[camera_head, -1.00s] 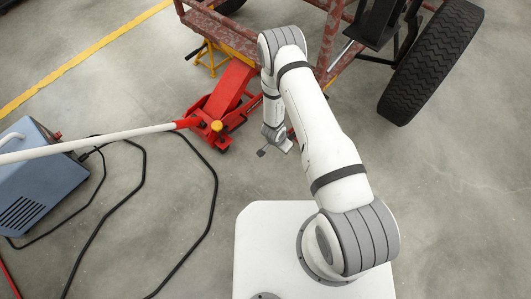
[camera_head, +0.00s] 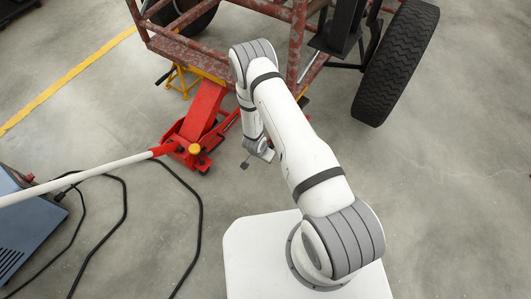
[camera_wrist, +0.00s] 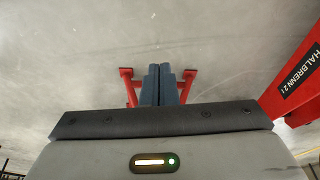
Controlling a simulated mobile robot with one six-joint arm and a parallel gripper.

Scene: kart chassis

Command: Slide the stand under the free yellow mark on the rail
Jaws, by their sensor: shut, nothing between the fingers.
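My gripper (camera_head: 247,163) hangs low over the floor beside the red floor jack. Its dark blue fingers (camera_wrist: 158,85) are shut with nothing between them. In the wrist view a red stand (camera_wrist: 130,92) shows its legs and feet on both sides of the fingers, which hide its middle; I cannot tell whether they touch it. In the head view my arm covers most of that spot. The rusty red chassis rail (camera_head: 187,54) runs behind my arm. A yellow stand (camera_head: 182,82) is under its left part. I cannot make out the free yellow mark clearly.
The red floor jack (camera_head: 203,110) stands left of my gripper, its white handle (camera_head: 90,180) reaching left. It also shows at right in the wrist view (camera_wrist: 297,80). A black tyre (camera_head: 397,65) is at right. Black cable (camera_head: 200,215) lies on the floor at left.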

